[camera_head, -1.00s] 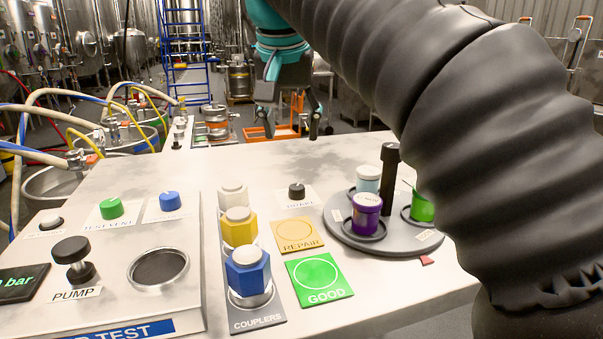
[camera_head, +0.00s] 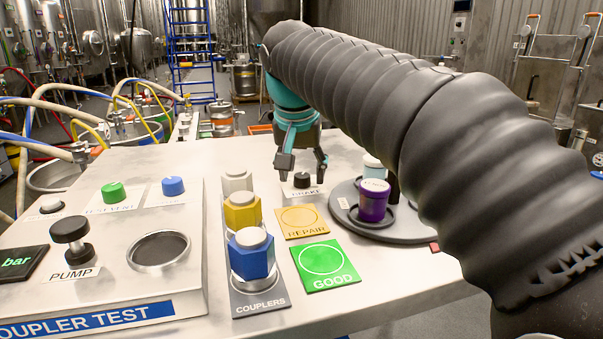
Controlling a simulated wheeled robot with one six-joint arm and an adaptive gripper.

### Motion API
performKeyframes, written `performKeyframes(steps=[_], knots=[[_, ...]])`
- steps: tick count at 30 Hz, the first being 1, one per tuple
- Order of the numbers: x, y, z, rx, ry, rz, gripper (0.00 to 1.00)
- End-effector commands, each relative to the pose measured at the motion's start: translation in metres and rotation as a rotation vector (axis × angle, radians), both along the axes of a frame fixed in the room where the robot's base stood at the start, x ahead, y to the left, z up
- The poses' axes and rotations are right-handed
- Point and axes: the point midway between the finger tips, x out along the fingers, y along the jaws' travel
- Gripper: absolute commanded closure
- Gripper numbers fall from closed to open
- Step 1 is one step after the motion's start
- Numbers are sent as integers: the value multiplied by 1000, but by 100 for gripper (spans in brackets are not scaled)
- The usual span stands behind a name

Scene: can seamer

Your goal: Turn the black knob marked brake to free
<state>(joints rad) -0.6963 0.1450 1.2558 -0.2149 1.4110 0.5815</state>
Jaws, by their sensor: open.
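The black brake knob (camera_head: 302,180) sits on a white label plate (camera_head: 304,191) on the white bench, behind the yellow REPAIR square. The label's lettering is small and partly legible; which way the knob points I cannot tell. My gripper (camera_head: 302,174) hangs from above with its two dark fingers spread. In the picture one finger is left of the knob and above it, the other to its right. The fingers appear apart from the knob, and their exact depth relative to it is unclear.
A grey round turntable (camera_head: 348,214) with purple (camera_head: 374,202) and pale blue (camera_head: 374,168) pots stands at right, partly behind my arm. REPAIR (camera_head: 301,222) and GOOD (camera_head: 325,266) squares lie flat in front.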

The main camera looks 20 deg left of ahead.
Motion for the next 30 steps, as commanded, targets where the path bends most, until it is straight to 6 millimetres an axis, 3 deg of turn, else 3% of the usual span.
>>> performKeyframes(steps=[9,15,16,30], knots=[[1,0,-2,0,0,0,45],[1,0,-2,0,0,0,95],[1,0,-2,0,0,0,100],[1,-1,-1,0,2,93,100]])
